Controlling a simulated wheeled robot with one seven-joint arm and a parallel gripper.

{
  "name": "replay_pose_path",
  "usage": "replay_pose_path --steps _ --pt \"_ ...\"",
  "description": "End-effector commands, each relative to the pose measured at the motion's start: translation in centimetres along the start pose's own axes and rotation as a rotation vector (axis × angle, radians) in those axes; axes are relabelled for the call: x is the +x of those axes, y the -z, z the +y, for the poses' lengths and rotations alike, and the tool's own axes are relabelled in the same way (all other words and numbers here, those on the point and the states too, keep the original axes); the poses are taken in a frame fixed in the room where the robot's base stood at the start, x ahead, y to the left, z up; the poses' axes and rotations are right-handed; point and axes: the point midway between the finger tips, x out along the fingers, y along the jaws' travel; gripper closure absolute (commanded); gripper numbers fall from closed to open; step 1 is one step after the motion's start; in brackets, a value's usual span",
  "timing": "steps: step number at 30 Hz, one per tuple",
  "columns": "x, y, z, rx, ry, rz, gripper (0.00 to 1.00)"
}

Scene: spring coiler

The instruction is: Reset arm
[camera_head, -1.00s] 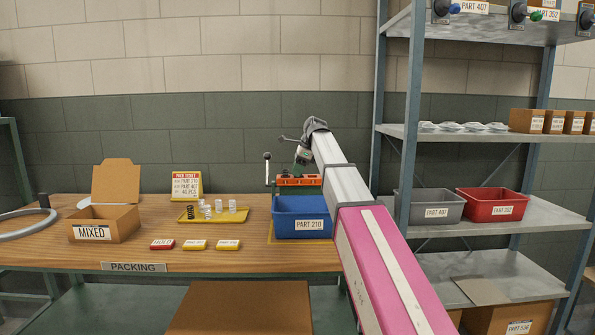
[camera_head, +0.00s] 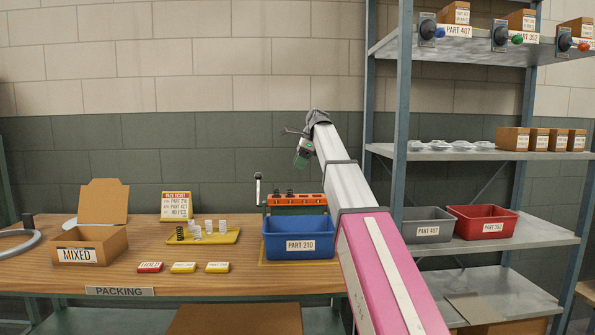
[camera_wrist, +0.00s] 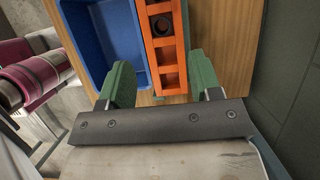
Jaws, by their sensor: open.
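My arm reaches up and away from the lower right in the head view, with my gripper (camera_head: 301,158) raised above the orange coiler rack (camera_head: 297,204) and the blue PART 210 bin (camera_head: 298,238). In the wrist view my gripper (camera_wrist: 160,84) shows two green fingers spread apart with nothing between them. Beyond the fingers lie the orange rack (camera_wrist: 164,52), with square openings, and the blue bin (camera_wrist: 100,45) to its left. In the head view, dark springs stand at the rack.
The packing table (camera_head: 140,278) holds an open MIXED box (camera_head: 97,244), a yellow tray (camera_head: 218,236) with springs and white pieces, and small red and yellow blocks. A metal shelf (camera_head: 403,120) at the right holds grey (camera_head: 428,226) and red (camera_head: 482,221) bins.

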Motion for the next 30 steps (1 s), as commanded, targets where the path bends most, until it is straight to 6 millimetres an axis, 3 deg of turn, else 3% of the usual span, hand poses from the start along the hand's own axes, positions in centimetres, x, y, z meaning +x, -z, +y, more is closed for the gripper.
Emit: replay_pose_path --steps 15,30 --pt "-4.6 -2.0 -0.2 0.0 0.0 0.0 0.42" --pt "-5.0 -1.9 0.2 0.0 0.0 0.0 0.42"
